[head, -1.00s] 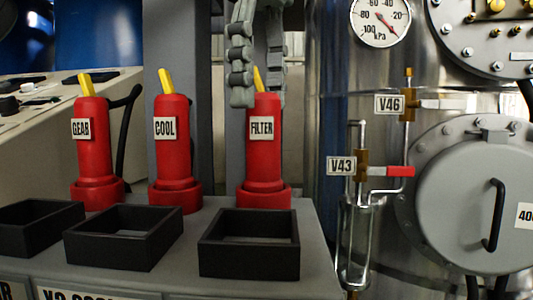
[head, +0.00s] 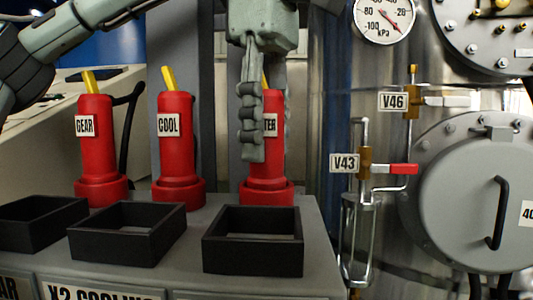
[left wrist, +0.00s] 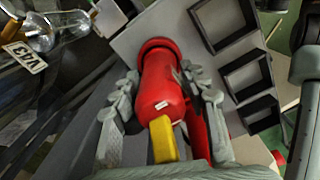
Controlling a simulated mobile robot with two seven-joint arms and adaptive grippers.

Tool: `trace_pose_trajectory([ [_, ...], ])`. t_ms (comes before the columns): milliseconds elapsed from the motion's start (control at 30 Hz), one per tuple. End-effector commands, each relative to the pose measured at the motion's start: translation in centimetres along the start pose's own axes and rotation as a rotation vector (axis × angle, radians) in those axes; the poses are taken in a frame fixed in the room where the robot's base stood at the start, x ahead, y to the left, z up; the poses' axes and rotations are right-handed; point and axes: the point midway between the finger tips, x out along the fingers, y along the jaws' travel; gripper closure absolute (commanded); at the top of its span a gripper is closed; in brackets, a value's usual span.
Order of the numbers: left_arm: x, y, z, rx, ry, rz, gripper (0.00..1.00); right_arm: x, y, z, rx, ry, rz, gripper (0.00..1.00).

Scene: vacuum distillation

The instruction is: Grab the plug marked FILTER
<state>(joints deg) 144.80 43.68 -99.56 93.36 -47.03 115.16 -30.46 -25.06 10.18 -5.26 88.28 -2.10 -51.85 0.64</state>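The red FILTER plug (head: 267,172) stands upright in its red socket at the right of the row in the head view, its label partly hidden by a finger. My left gripper (head: 265,150) points down over it, one finger in front of the plug and one behind or beside it. In the left wrist view the fingers (left wrist: 163,110) stand apart on either side of the red plug (left wrist: 163,80), with gaps visible, and its yellow tip (left wrist: 163,140) lies between them near the palm. My right gripper is in neither view.
Red plugs marked GEAR (head: 95,145) and COOL (head: 175,140) stand to the left. Black open square frames (head: 252,257) sit in front of the plugs. A glass and metal pipe assembly with valve V43 (head: 364,165) and a steel tank are on the right.

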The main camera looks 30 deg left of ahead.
Motion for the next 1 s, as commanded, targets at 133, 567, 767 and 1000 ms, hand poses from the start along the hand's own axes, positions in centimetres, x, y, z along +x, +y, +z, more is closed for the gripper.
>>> trace_pose_trajectory([
  [133,0.0,0.0,0.0,0.000,0.000,0.000,0.79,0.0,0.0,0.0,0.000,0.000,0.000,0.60],
  [567,-0.1,0.0,0.0,0.000,0.000,0.001,1.00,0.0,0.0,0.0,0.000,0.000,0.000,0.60],
  [767,-0.9,0.0,0.1,-0.001,0.000,0.003,1.00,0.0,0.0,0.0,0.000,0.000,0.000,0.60],
  [1000,-3.4,0.0,0.1,-0.003,0.001,0.005,1.00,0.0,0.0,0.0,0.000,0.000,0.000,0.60],
])
